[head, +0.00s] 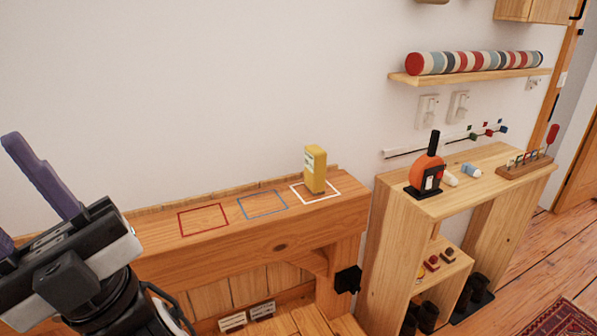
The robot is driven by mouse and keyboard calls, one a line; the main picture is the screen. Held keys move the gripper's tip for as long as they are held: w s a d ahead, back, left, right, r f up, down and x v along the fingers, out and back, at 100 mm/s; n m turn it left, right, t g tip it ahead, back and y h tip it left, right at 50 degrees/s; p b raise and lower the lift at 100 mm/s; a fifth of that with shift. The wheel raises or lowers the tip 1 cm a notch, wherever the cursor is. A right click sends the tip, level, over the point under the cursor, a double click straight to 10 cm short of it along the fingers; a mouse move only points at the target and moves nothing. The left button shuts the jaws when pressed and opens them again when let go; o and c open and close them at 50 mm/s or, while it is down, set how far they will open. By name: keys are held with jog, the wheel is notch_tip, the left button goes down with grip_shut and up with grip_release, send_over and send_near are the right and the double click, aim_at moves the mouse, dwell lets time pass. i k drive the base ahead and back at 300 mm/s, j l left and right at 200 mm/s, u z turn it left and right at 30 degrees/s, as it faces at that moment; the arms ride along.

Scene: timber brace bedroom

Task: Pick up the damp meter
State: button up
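A yellow, box-shaped handheld device with a small pale display, which I take to be the damp meter (315,170), stands upright inside a white outlined square on the wooden ledge against the wall. My gripper (28,200) is at the left edge of the head view, well to the left of the meter and apart from it. Its purple fingers stand apart with nothing seen between them; one finger is mostly cut off by the frame edge.
A red outlined square (203,219) and a blue outlined square (263,204) on the ledge are empty. Right of the ledge, a wooden shelf unit (394,207) holds an orange-and-black device (426,176). A striped roll (475,62) lies on a wall shelf above.

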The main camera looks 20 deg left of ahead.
aim_at(315, 158)
jog(key=k+j, duration=1.2)
jog(key=i+l+u, duration=0.1)
jog(key=i+l, duration=0.15)
jog(key=i+l+u, duration=0.15)
jog(key=l, duration=0.3)
jog(key=i+l+u, duration=0.1)
jog(key=i+l, duration=0.2)
jog(key=i+l+u, duration=0.1)
jog(key=l, duration=0.4)
jog(key=i+l+u, duration=0.15)
jog(key=i+l, duration=0.15)
jog(key=l, duration=0.15)
jog(key=i+l+u, duration=0.1)
jog(key=l, duration=0.35)
jog(key=i+l+u, duration=0.15)
jog(key=l, duration=0.3)
jog(key=i+l+u, duration=0.1)
jog(key=l, duration=0.35)
jog(key=i+l+u, duration=0.1)
jog(key=i+l, duration=0.35)
jog(key=i, duration=0.15)
